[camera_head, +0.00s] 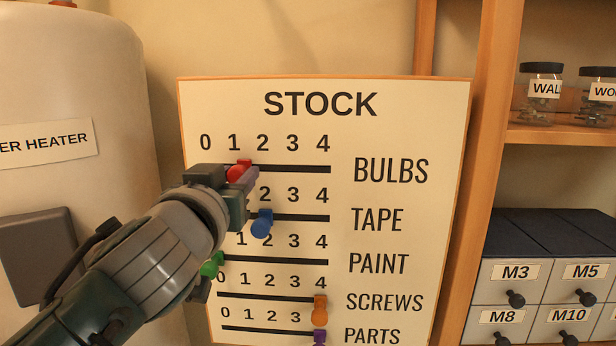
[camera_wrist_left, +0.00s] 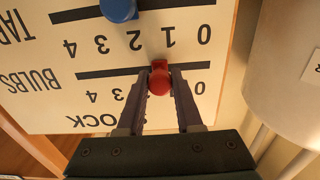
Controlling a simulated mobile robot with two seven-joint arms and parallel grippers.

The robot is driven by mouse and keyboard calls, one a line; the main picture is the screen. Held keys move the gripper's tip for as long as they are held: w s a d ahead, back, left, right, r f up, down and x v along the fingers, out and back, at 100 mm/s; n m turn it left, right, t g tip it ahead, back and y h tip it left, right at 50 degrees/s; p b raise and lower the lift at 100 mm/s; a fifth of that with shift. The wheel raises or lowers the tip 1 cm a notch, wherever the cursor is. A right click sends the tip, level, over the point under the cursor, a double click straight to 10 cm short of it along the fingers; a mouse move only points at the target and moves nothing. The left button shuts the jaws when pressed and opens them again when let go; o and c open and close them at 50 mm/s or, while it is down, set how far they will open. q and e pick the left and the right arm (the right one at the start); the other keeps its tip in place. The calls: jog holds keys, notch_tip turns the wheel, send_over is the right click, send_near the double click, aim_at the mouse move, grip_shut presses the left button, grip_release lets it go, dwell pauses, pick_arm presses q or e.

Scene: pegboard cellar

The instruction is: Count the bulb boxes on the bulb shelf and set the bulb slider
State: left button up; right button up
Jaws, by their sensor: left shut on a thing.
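The stock board (camera_head: 420,120) has several numbered rows from 0 to 4. The red bulb slider (camera_head: 240,170) sits on the top slot, labelled BULBS, between 1 and 2. My left gripper (camera_head: 247,176) reaches in from the left and covers the slot's left end. In the left wrist view the board appears upside down, and my left gripper (camera_wrist_left: 158,88) is shut on the red slider (camera_wrist_left: 159,80), one finger on each side. The numeral 1 of its row is hidden there. No bulb boxes or bulb shelf show. My right gripper is out of view.
The blue tape slider (camera_head: 262,223) is near 2, close below my gripper. The green paint slider (camera_head: 211,266) is beside my wrist. The orange screws slider (camera_head: 320,310) is near 4. A water heater (camera_head: 70,80) stands left; wooden shelving (camera_head: 490,120) with jars and drawers stands right.

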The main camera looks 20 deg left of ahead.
pick_arm(q)
jog(key=shift+w+d+f+b, duration=0.15)
jog(key=shift+d+b, duration=0.15)
jog(key=shift+d, duration=0.3)
jog(key=shift+w+d+r+b, duration=0.1)
jog(key=shift+d+b, duration=0.2)
jog(key=shift+d, duration=0.3)
jog(key=o, duration=1.4)
jog(key=shift+s, duration=0.25)
jog(key=v, duration=0.9)
jog(key=shift+p, duration=0.45)
